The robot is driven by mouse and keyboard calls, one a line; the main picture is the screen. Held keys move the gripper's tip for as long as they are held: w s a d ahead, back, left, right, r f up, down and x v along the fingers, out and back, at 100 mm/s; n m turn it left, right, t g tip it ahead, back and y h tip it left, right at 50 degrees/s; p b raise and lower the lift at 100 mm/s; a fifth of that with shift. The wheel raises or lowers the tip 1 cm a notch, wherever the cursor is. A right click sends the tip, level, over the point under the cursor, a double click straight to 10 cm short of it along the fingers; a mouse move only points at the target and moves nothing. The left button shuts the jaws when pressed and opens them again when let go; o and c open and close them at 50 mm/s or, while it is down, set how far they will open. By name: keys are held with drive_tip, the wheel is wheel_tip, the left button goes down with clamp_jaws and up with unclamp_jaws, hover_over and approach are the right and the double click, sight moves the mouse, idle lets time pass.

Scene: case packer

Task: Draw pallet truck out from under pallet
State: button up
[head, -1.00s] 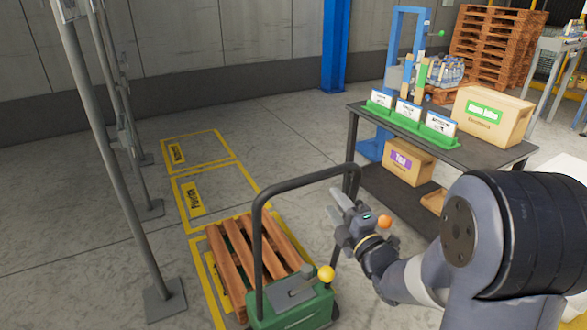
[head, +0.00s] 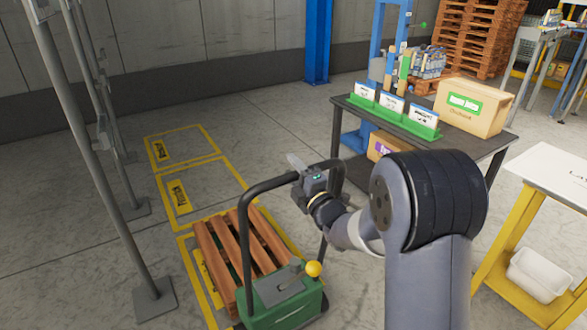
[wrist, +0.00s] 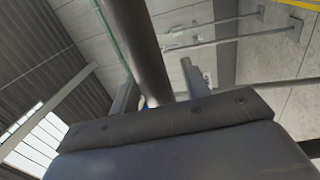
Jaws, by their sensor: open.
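The pallet truck (head: 284,310) is green, with a dark looped handle (head: 246,240) and a yellow knob (head: 313,269). It stands at the near end of a wooden pallet (head: 205,250). Its forks are hidden, so I cannot tell how far they reach under the pallet. My gripper (head: 300,178) is at the top bar of the handle, near its right side. In the wrist view the handle bar (wrist: 138,45) runs between the two fingers of my gripper (wrist: 160,90), which are open around it and not closed on it.
The pallet lies in a yellow-marked floor bay (head: 188,262); empty marked bays (head: 182,150) lie beyond. Grey posts (head: 100,180) stand on the left. A dark table (head: 455,150) with a carton (head: 474,107) is behind the handle. A yellow-framed stand (head: 505,240) is at right.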

clamp_jaws()
idle(0.5)
